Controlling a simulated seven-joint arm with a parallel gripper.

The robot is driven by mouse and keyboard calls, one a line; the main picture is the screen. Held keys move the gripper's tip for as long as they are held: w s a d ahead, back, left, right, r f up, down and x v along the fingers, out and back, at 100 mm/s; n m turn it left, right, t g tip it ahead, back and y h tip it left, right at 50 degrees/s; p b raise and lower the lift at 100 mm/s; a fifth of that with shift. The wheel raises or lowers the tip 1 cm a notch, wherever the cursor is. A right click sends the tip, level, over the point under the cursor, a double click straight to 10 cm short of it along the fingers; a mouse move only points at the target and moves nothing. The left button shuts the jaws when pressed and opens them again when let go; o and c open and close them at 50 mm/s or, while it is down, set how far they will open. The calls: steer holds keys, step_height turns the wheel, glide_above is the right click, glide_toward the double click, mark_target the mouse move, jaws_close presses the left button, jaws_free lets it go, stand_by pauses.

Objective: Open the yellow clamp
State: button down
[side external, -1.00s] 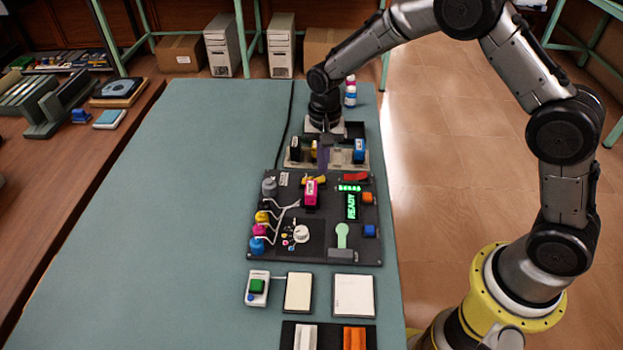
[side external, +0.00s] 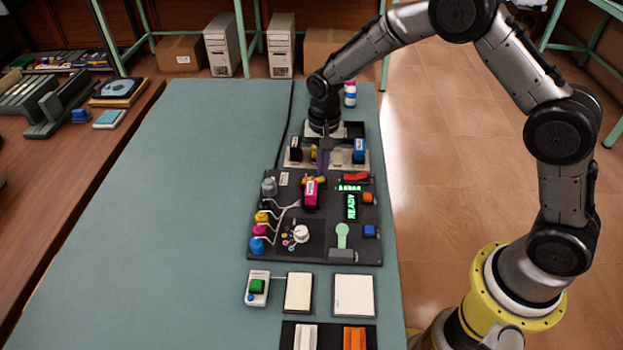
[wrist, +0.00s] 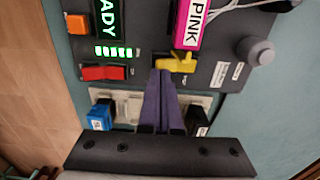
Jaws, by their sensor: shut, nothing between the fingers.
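The yellow clamp (wrist: 178,64) sits on the dark panel (wrist: 228,48), just beside the pink PINK-labelled block (wrist: 191,22). In the side external view, the yellow clamp (side external: 309,180) shows small near the panel's far edge, partly by the purple fingers. My gripper (wrist: 165,76) is shut and empty. Its purple fingertips are at the clamp's near side in the wrist view; I cannot tell whether they touch it. In the side external view, my gripper (side external: 322,172) reaches down over the far edge of the panel.
A red switch (wrist: 105,73), a green light bar and an orange button (wrist: 77,24) lie left of the clamp in the wrist view. A blue block (side external: 360,150) and a black block (side external: 296,149) stand behind the panel, either side of my fingers. The green mat's left side is clear.

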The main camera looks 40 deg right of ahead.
steer(key=shift+f, duration=0.5)
steer(key=shift+r, duration=3.55)
steer(key=shift+n, duration=0.4)
steer(key=s+d+r+n+t, duration=0.2)
steer(key=s+r, duration=0.3)
steer(key=s, duration=0.5)
steer(key=s+d+r+n+t, duration=0.1)
steer(key=s+d+r+n, duration=0.1)
steer(key=s+r, duration=0.4)
steer(key=s+d+r+n+t, duration=0.1)
steer(key=s+r+n, duration=0.3)
steer(key=s, duration=0.9)
steer(key=shift+s+d+r+t, duration=0.4)
steer(key=shift+r+t, duration=0.25)
steer(key=shift+t, duration=0.15)
